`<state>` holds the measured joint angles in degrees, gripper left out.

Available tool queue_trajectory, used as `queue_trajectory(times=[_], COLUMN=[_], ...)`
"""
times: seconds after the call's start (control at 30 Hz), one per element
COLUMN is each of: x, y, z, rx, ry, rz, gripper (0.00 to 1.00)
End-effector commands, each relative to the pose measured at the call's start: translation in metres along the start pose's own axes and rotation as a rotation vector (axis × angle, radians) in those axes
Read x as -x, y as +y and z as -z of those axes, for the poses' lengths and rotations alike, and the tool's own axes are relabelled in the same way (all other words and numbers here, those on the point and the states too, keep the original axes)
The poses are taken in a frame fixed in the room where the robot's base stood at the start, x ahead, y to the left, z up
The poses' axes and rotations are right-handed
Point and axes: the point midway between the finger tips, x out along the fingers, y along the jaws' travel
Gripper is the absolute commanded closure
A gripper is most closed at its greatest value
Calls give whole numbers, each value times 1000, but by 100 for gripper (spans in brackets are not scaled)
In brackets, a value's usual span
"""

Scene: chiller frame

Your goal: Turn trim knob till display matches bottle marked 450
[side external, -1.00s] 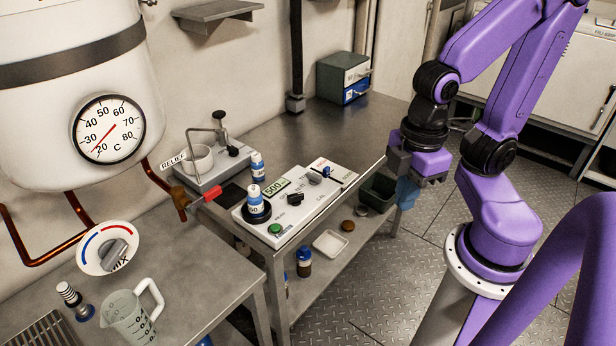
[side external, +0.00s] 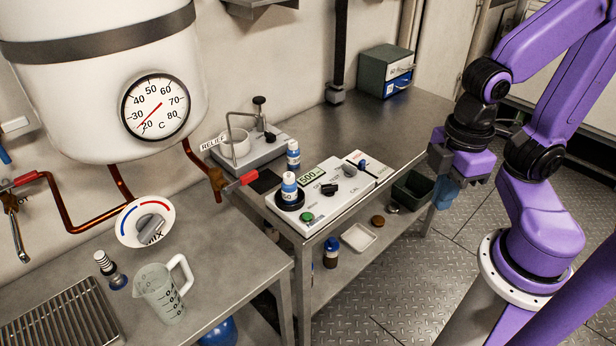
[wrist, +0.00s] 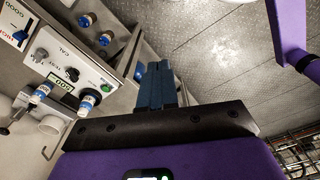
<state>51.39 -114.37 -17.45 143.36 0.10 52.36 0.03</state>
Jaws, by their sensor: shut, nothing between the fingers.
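A white control box (side external: 352,196) stands on the metal bench. Its green display (side external: 312,175) reads 500. A black knob (side external: 328,190) and a grey knob (side external: 348,170) sit on its top, also seen in the wrist view as a black knob (wrist: 72,74) and a grey knob (wrist: 40,54); I cannot read which is marked trim. A blue-and-white bottle (side external: 289,188) stands on the box's round black seat, its label only partly legible. Another such bottle (side external: 293,155) stands behind the box. My gripper (side external: 446,193) is shut and empty, off the bench's right end, its blue fingers (wrist: 155,85) together.
A green button (side external: 306,217) is on the box's front corner. A stand with a white cup (side external: 236,143) is behind left. A dark bin (side external: 411,190), white tray (side external: 358,237) and bottle (side external: 331,252) are on the lower shelf. The bench behind the box is largely clear.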

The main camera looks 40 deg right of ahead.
Motion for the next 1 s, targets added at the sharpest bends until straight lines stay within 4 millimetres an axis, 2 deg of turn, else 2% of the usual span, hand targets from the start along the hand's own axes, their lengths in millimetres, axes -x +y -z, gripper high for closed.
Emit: queue_trajectory(times=[0.1,0.23,0.33,0.43,0.57,0.7,0.87,1.0], x=[0,0,2,4,6,6,2,-3], y=[0,3,14,35,74,123,184,241], z=[0,3,14,31,53,70,75,68], rx=[0,-15,-66,-156,-299,-452,-626,-779], ry=[0,-1,-3,-7,-11,-13,-19,-22], rz=[0,0,-2,-5,-8,-11,-13,-15], gripper=[100,58,57,57,57,57,57,57])
